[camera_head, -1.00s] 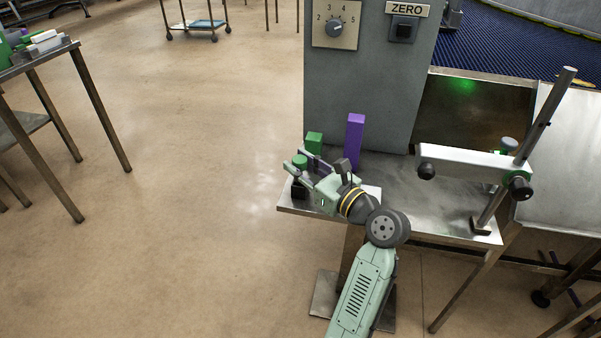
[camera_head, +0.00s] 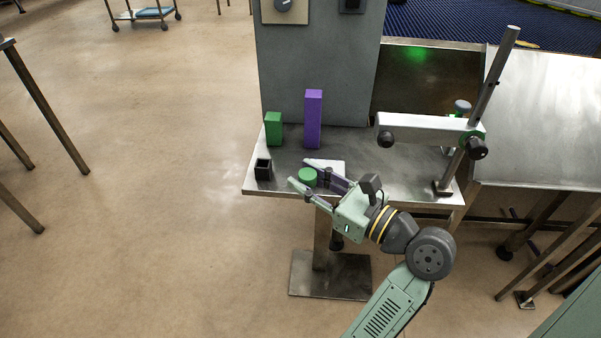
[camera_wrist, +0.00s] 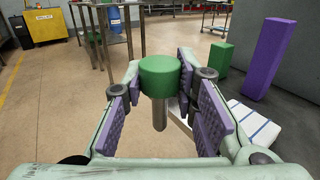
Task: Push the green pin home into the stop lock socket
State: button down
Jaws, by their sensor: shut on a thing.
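My gripper (camera_head: 307,178) is shut on the green pin (camera_head: 306,177), holding it near the table's front left. In the wrist view the pin (camera_wrist: 160,75) has a wide green head and a bare metal shank pointing down, upright between purple finger pads. An open-topped black box (camera_head: 263,170) stands on the table left of the pin, apart from it. A pale stop bar (camera_head: 425,128) with black knobs is clamped to a tilted metal post (camera_head: 490,90) at right. I cannot clearly make out the lock socket.
A green block (camera_head: 273,129) and tall purple block (camera_head: 313,120) stand behind my gripper, before the grey cabinet (camera_head: 320,60). A white-and-blue flat piece (camera_wrist: 254,122) lies beside my fingers. The metal table (camera_head: 400,180) is clear between my gripper and the post.

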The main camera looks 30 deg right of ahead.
aim_at(308, 174)
jog(key=shift+r, duration=0.15)
jog(key=shift+r+p, duration=2.6)
jog(key=shift+p, duration=1.1)
